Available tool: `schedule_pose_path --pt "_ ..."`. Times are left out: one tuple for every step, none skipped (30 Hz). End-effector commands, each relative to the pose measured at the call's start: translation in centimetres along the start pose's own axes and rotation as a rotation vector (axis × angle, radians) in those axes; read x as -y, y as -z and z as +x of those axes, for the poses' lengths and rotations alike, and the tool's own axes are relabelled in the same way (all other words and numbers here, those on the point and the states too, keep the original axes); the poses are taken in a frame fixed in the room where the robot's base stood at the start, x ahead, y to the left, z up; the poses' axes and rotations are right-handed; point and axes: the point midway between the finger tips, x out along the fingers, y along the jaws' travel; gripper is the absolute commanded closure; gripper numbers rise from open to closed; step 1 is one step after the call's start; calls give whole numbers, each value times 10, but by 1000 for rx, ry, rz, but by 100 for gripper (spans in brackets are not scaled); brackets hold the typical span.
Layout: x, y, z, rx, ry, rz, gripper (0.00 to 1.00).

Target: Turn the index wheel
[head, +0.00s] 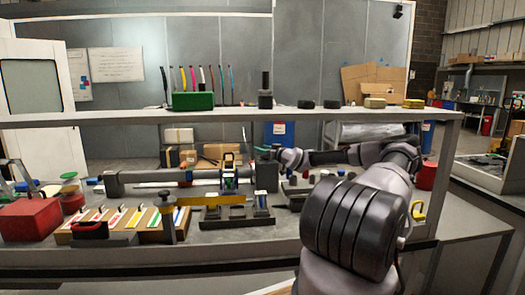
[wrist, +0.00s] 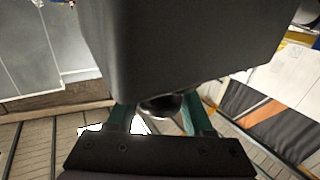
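In the wrist view, my gripper (wrist: 162,112) has its two green fingers spread apart. A dark, shiny round part (wrist: 160,105), which may be the index wheel, shows between them, under the edge of a large dark block (wrist: 185,50). I cannot tell whether the fingers touch it. In the head view, my arm reaches left over the bench, and my gripper (head: 272,153) is at a dark upright block (head: 266,176), right of a long grey horizontal cylinder (head: 150,177). The wheel cannot be made out in the head view.
A shelf (head: 230,117) runs above the bench and carries a green box (head: 193,101). A red box (head: 30,219) and a tray of coloured strips (head: 150,236) are at the left. A black fixture (head: 237,217) stands in front of the dark block.

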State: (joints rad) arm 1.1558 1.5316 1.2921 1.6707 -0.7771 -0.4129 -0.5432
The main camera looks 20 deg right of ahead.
Motion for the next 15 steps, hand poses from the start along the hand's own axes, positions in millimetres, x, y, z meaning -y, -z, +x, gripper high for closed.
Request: schedule_pose_path --pt "-1 1 0 -1 -1 -1 26" --pt "-1 0 0 0 -1 -1 25" --pt "0 0 0 0 -1 0 25" --pt "0 0 0 0 -1 0 25" --pt "0 0 0 0 -1 0 25" --pt "0 0 0 1 -1 0 25" --pt "0 0 0 1 -1 0 25" --pt "0 0 0 1 -1 0 25" --pt "0 -1 0 1 -1 1 25" --pt "0 -1 0 1 -1 1 25" --pt "0 -1 -1 1 -1 1 25" --pt "-1 -1 -3 2 -1 1 25" --pt "-1 -1 -5 2 -1 1 25" --pt "-1 -1 -8 2 -1 1 25" --pt "-1 0 -13 2 -1 0 25"
